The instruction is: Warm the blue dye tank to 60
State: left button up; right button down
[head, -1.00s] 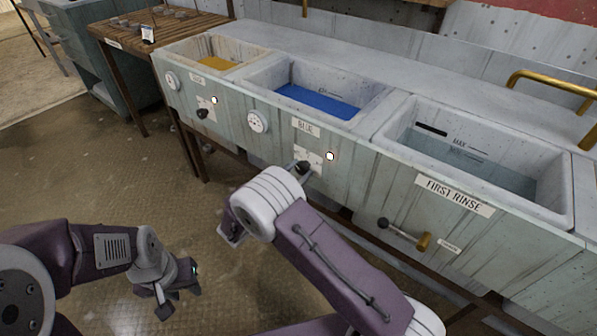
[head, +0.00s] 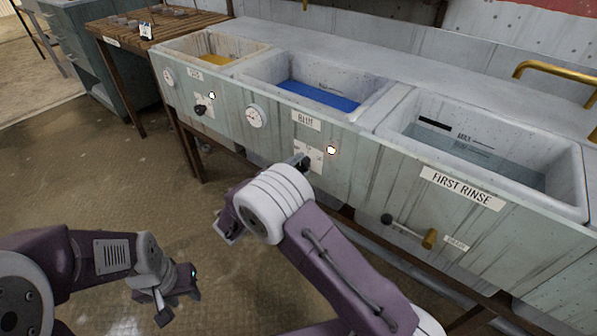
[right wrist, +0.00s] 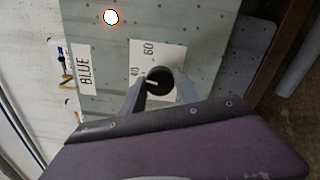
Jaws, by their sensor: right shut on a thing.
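The blue dye tank (head: 375,105) is the middle basin, holding blue liquid (head: 318,96). Its BLUE label (head: 306,121) is on the front, with a round white dial (head: 254,117) to the left. The dial's reading is too small to tell. Below the label is a white scale plate (head: 316,158); the right wrist view shows 40 and 60 on it. My right gripper (right wrist: 160,88) is shut on the black knob (right wrist: 158,75), whose white mark points left in that view, nearer 40 than 60. My left gripper (head: 178,296) hangs low, empty, its fingers apart.
The FIRST RINSE basin (head: 578,205) with a lever (head: 407,228) is at right. A wooden table (head: 180,28) stands at back left.

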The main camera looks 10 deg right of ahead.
jog(key=shift+f+m+b, duration=0.25)
jog(key=shift+m+b, duration=0.5)
jog(key=shift+m, duration=0.15)
jog(key=m+b, duration=0.6)
jog(key=shift+b, duration=0.4)
jog(key=shift+r+m+b, duration=0.1)
jog(key=shift+m+b, duration=0.7)
jog(key=shift+b, duration=0.15)
jog(key=shift+r+m+b, duration=0.15)
jog(key=shift+m+b, duration=0.25)
jog(key=shift+b, duration=0.05)
jog(key=c, duration=0.9)
grip_release()
jog(key=shift+a, duration=0.1)
